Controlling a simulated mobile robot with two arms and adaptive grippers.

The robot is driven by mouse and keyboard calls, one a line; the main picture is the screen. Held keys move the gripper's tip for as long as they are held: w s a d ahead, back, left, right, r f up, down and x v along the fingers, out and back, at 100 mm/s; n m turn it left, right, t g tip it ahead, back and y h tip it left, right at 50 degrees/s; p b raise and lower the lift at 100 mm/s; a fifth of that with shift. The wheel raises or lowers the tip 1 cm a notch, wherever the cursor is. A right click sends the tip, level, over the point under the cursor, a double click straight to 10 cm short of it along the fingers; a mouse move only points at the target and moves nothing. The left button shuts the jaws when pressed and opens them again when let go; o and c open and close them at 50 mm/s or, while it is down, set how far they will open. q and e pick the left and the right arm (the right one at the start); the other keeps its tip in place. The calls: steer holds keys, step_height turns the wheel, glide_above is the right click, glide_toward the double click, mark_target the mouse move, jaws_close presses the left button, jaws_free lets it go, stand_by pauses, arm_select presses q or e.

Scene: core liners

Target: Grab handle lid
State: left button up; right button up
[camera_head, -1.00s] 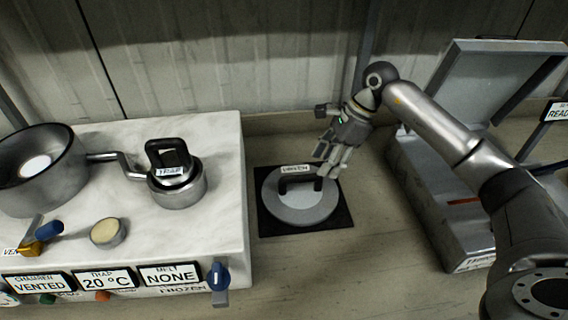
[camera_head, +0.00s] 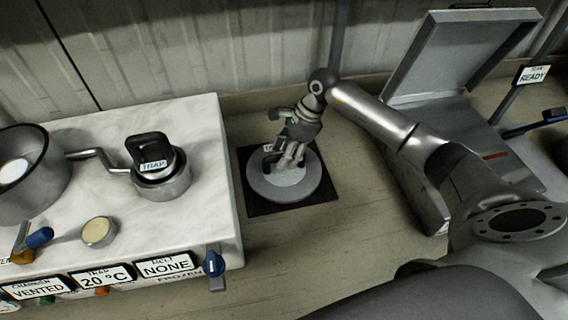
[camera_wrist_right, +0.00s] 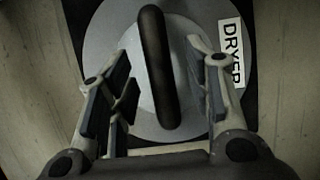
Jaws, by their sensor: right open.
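A round grey lid (camera_head: 291,184) with a dark bar handle lies on a black square mat (camera_head: 327,189) right of the white bench. In the right wrist view the lid (camera_wrist_right: 185,28) carries a "DRYER" label, and its black handle (camera_wrist_right: 155,70) runs lengthwise between my fingers. My right gripper (camera_head: 287,157) is over the lid, open, its fingers on either side of the handle. It also shows in the right wrist view (camera_wrist_right: 160,95), with gaps between the finger pads and the handle. In the head view the fingers partly hide the handle. My left gripper is not in view.
The white bench (camera_head: 200,150) on the left bears a metal pot (camera_head: 45,165), a "TRAP" vessel (camera_head: 160,182) with a black handle and a small round cup (camera_head: 98,232). An open grey case (camera_head: 455,60) stands at the right. A wall closes the back.

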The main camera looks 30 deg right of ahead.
steer(key=shift+x, duration=0.85)
steer(key=shift+c, duration=0.5)
jaws_close()
steer(key=shift+w+r, duration=0.1)
